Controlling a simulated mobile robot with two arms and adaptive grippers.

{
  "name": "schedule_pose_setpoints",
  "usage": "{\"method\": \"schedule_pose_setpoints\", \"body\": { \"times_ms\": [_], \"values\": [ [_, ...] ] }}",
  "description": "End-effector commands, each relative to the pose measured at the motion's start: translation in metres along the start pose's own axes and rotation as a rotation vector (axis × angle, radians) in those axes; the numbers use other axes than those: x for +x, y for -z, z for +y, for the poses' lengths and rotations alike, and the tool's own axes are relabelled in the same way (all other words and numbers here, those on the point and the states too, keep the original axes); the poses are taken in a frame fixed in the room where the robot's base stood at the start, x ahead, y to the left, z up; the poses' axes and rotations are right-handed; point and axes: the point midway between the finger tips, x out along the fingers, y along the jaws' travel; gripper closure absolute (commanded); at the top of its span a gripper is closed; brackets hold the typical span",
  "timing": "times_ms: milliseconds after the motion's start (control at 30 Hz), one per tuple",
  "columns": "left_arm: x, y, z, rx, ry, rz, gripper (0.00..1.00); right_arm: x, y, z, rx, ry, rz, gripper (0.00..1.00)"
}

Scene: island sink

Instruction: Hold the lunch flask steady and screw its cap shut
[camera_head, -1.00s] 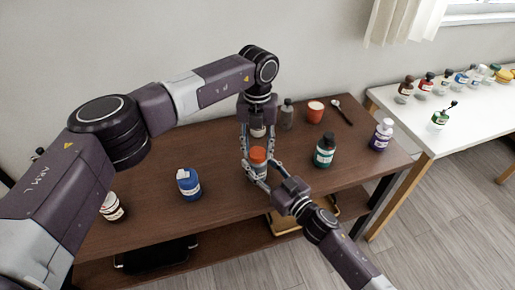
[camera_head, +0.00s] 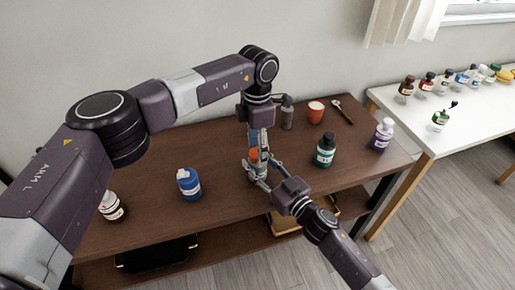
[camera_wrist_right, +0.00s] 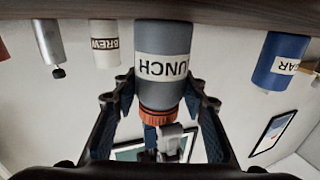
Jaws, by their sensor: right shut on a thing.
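The lunch flask, a grey cylinder (camera_wrist_right: 163,50) labelled LUNCH, stands on the brown table and appears upside down in the right wrist view. Its orange cap (camera_head: 254,155) sits on top; it also shows in the right wrist view (camera_wrist_right: 158,117). My right gripper (camera_head: 257,174) is shut on the flask's body from the front right, one finger on each side. My left gripper (camera_head: 259,158) points down from above at the cap. Its fingers line up nearly one behind the other and partly cover the cap, so their grip on it cannot be made out.
On the brown table (camera_head: 150,180) are a blue bottle (camera_head: 189,183), a white bottle (camera_head: 111,206), a teal bottle (camera_head: 324,151), a purple bottle (camera_head: 382,134), a grey bottle (camera_head: 287,112), a red cup (camera_head: 315,112) and a spoon (camera_head: 342,111). A white table (camera_head: 465,130) holds several bottles.

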Motion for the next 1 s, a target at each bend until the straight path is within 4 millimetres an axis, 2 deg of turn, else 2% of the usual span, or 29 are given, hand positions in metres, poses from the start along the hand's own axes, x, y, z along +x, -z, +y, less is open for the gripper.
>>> {"method": "schedule_pose_setpoints", "body": {
  "times_ms": [367, 467, 800, 1000],
  "values": [
    [-0.005, 0.000, 0.000, -0.001, 0.000, -0.001, 0.45, 0.000, 0.000, 0.000, 0.000, 0.000, -0.001, 1.00],
    [-0.017, -0.001, 0.001, -0.001, -0.002, -0.002, 0.45, 0.000, 0.000, 0.000, 0.000, 0.000, -0.001, 1.00],
    [-0.088, -0.001, 0.001, -0.002, -0.002, -0.003, 0.45, 0.000, -0.001, 0.000, 0.000, 0.000, -0.001, 1.00],
    [-0.113, 0.000, 0.001, -0.001, 0.000, 0.000, 0.45, 0.000, -0.001, 0.000, 0.000, 0.000, -0.001, 1.00]
  ]
}}
